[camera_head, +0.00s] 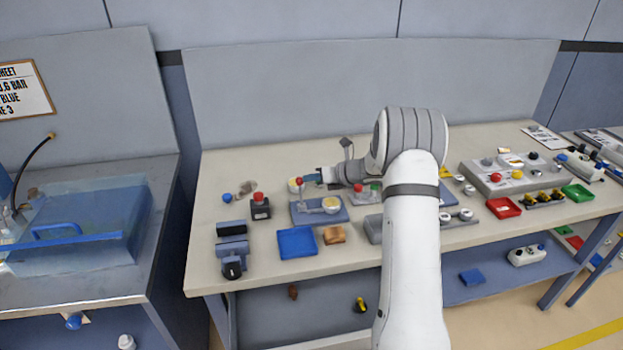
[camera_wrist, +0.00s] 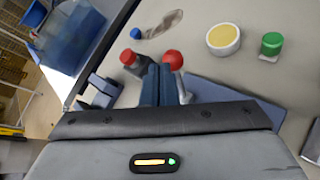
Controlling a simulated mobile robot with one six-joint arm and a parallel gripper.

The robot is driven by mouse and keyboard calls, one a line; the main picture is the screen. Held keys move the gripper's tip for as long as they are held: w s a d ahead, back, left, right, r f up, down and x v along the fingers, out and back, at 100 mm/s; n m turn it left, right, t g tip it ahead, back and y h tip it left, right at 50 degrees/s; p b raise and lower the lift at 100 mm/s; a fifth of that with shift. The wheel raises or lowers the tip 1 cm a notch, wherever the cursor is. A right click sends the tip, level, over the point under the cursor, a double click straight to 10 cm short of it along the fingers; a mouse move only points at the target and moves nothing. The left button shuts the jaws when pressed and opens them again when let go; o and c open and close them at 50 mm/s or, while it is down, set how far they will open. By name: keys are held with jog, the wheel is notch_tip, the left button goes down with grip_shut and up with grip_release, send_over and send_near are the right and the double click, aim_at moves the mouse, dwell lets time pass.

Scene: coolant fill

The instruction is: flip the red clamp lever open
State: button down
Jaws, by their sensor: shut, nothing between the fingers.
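The clamp lever has a red ball knob (camera_head: 299,181) on a thin metal stem, which rises from a blue-grey base plate (camera_head: 304,217). A pale yellow round pad sits at the right of this plate. In the wrist view, the red knob (camera_wrist: 173,57) is just right of my fingertips, and part of the plate (camera_wrist: 225,92) shows beyond them. My gripper (camera_head: 318,177) reaches in from the right, its tips close to the knob in the head view. Its blue fingers (camera_wrist: 159,72) are together and empty. I cannot tell whether they touch the knob. The lower stem is partly hidden by my gripper in the wrist view.
A red push button on a dark box (camera_head: 260,208) stands left of the plate. A blue tray (camera_head: 297,243) and a brown block (camera_head: 334,235) lie in front. A yellow-topped round cup (camera_wrist: 223,39) and a green-capped item (camera_wrist: 271,43) stand nearby.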

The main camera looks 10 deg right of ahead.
jog(key=w+r+v, duration=0.1)
jog(key=v, duration=1.3)
jog(key=shift+w+r+b, duration=0.25)
jog(key=shift+b, duration=0.15)
jog(key=s+a+r+n+g+h, duration=0.2)
jog(key=s+a+r+n+g, duration=0.1)
jog(key=s+a+n, duration=0.5)
jog(key=s+a+r+n+g+h, duration=0.1)
jog(key=s+a+r+n+g, duration=0.15)
jog(key=s+a+n, duration=0.6)
jog(key=s+d+n+h, duration=0.2)
jog(key=s+n+h, duration=0.4)
jog(key=s+n, duration=0.9)
jog(key=s, duration=0.6)
jog(key=shift+s+d+h, duration=0.15)
jog(key=shift+s+h, duration=0.15)
